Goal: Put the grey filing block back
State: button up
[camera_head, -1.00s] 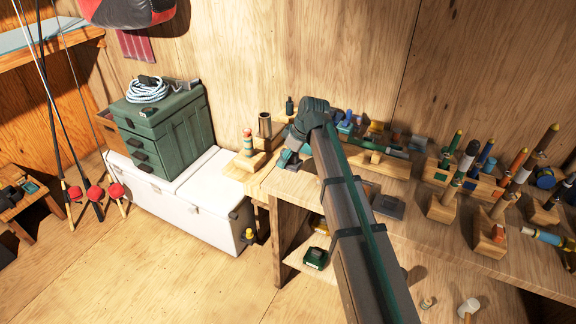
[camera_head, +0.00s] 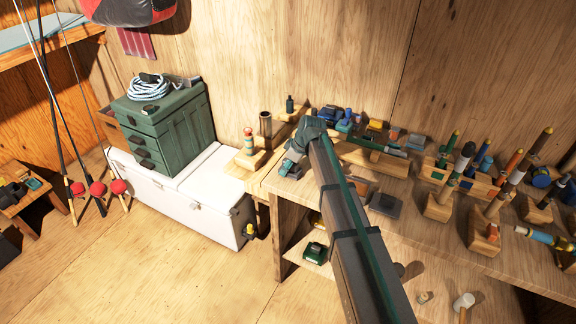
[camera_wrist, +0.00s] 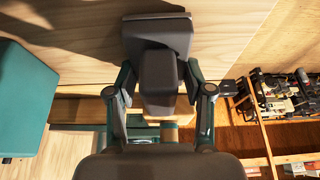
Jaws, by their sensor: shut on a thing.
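My gripper (camera_wrist: 160,92) is shut on the grey filing block (camera_wrist: 158,78), which sits between its two fingers in the wrist view. A wider dark grey plate shows just beyond the block's upper end; I cannot tell whether it is part of it. In the head view my gripper (camera_head: 295,158) points down over the left end of the workbench (camera_head: 262,184). A grey piece of the block (camera_head: 288,170) shows beneath the fingers, close to the bench top. I cannot tell whether it touches the wood. My arm hides part of the bench.
A dark grey flat piece (camera_head: 385,204) lies on the bench right of my arm. A wooden stand (camera_head: 246,158) and a dark cylinder (camera_head: 265,124) stand to the left. Rod-handle stands crowd the right side. A green box (camera_head: 315,252) sits on the lower shelf.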

aim_at(299, 172)
jog(key=shift+f, duration=0.2)
jog(key=o, duration=1.2)
jog(key=shift+r, duration=0.1)
jog(key=b+v, duration=0.2)
jog(key=v, duration=1)
jog(key=shift+r+b, duration=0.15)
jog(key=shift+b, duration=0.15)
